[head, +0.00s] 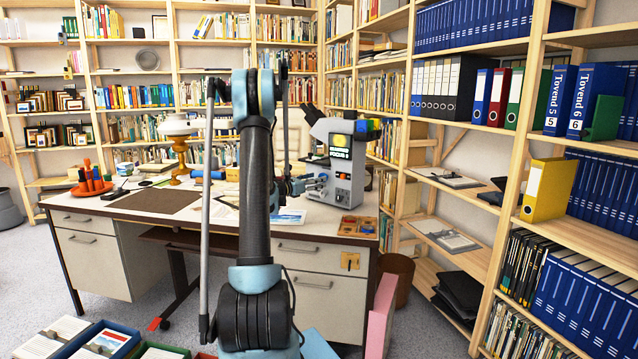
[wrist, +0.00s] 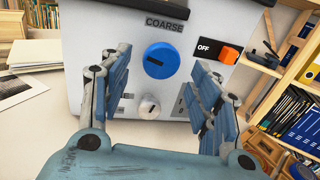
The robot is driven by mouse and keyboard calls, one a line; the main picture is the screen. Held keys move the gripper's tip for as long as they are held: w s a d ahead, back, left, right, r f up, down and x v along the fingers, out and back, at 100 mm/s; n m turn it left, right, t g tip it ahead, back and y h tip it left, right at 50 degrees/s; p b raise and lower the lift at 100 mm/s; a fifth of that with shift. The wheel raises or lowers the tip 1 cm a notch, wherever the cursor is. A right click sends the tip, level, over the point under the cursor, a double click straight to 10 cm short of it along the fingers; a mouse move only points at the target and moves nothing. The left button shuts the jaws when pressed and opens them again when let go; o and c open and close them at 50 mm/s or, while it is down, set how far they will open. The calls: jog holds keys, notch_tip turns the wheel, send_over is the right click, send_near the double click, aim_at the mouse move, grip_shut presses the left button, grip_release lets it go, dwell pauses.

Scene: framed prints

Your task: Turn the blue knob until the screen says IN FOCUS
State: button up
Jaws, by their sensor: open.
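The blue knob (wrist: 161,61) is on the grey front panel of a microscope-like instrument (head: 343,183), under the label COARSE. In the head view my gripper (head: 298,186) is at the instrument's left side, partly hidden by my arm. The screen (head: 340,147) on the instrument shows a yellowish blur above small text that I cannot read surely.
A smaller white knob (wrist: 149,106) sits below the blue one. An orange switch (wrist: 229,55) beside an OFF label is to the right. The instrument stands on a desk (head: 130,215) with a lamp (head: 180,150). Shelves (head: 520,130) flank the right.

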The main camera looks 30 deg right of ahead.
jog(key=shift+x, duration=1.6)
jog(key=c, duration=1)
jog(key=shift+c, duration=0.2)
jog(key=shift+m, duration=0.3)
